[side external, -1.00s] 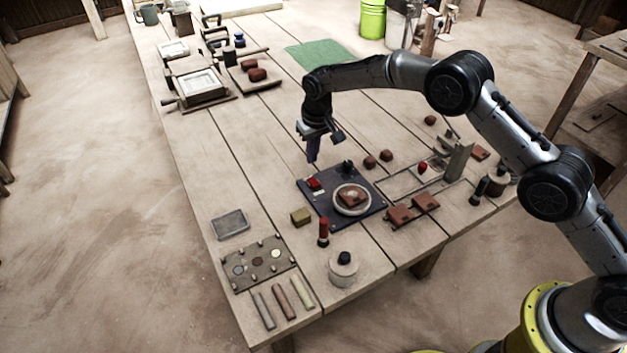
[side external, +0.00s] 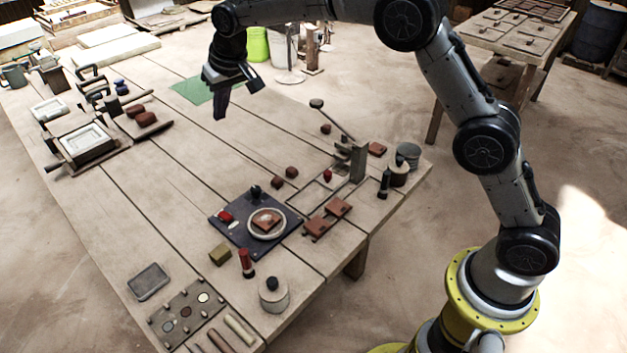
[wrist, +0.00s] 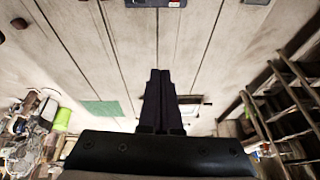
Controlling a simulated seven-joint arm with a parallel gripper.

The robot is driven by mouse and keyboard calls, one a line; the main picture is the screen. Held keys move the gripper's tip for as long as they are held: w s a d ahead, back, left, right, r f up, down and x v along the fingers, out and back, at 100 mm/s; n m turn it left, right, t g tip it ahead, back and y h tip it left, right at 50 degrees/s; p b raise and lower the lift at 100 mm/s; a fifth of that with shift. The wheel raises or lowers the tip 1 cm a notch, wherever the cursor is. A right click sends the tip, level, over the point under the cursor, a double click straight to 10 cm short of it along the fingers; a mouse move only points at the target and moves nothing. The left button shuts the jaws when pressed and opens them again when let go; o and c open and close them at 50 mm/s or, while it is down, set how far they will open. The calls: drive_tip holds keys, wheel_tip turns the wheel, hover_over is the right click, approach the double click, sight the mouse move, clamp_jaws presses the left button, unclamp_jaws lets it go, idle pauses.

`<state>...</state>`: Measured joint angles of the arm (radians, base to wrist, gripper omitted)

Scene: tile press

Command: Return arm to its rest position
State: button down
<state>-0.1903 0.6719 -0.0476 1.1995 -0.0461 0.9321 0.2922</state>
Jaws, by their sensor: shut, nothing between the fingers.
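My gripper (side external: 220,112) is shut and empty, raised above the table (side external: 165,215) in the side external view. Its dark fingers point down. In the wrist view its fingers (wrist: 159,72) are pressed together with nothing between them. The dark blue board (side external: 240,235) lies to the lower right of the gripper in the side external view, with a white round plate (side external: 283,225) and a reddish tile (side external: 266,218) on it. The gripper is well clear of these.
A press with a pale tile frame (side external: 87,143) stands at the left of the table. A green mat (side external: 190,92) lies behind the gripper. A metal rail frame (side external: 357,166), a lidded white pot (side external: 273,296) and a red-topped stick (side external: 247,263) stand nearer. Space around the gripper is clear.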

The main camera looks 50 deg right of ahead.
drive_tip(key=s+d+r+t, duration=0.1)
drive_tip(key=s+d+r, duration=0.3)
drive_tip(key=s+r, duration=0.55)
drive_tip(key=s+d+r+t, duration=0.1)
drive_tip(key=s+d+r, duration=0.5)
drive_tip(key=s, duration=0.6)
drive_tip(key=s+f, duration=0.2)
drive_tip(key=s, duration=1.2)
drive_tip(key=s+f+n, duration=0.1)
drive_tip(key=s+f, duration=0.8)
drive_tip(key=shift+d+g, duration=0.4)
drive_tip(key=shift+d, duration=0.05)
